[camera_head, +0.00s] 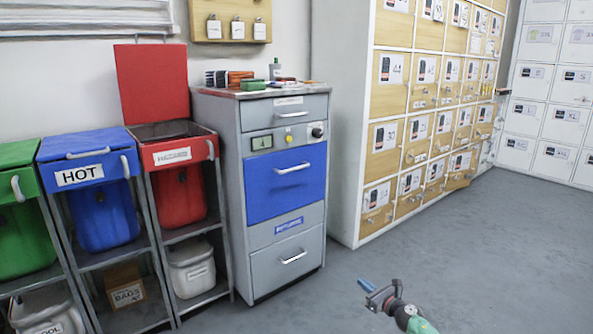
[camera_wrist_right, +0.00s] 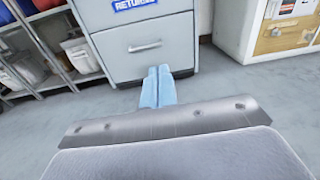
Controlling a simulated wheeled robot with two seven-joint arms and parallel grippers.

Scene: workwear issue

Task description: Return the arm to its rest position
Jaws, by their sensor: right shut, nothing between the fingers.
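My right gripper (camera_head: 367,287) shows at the bottom of the head view, to the right of centre, above the bare floor in front of the grey cabinet. Its blue fingers are together with nothing between them. In the right wrist view the fingers (camera_wrist_right: 158,88) lie side by side, pointing toward the lower drawer of the cabinet (camera_wrist_right: 140,50), apart from it. Part of my right arm (camera_head: 405,312) comes in from the bottom edge. My left gripper is not in the head view.
The grey cabinet (camera_head: 232,185) with a blue drawer stands at centre. Left of it are red (camera_head: 182,195), blue (camera_head: 103,215) and green (camera_head: 25,235) bins on racks; the red lid (camera_head: 152,83) is up. Lockers (camera_head: 391,75) line the right. The floor (camera_head: 480,255) at right is clear.

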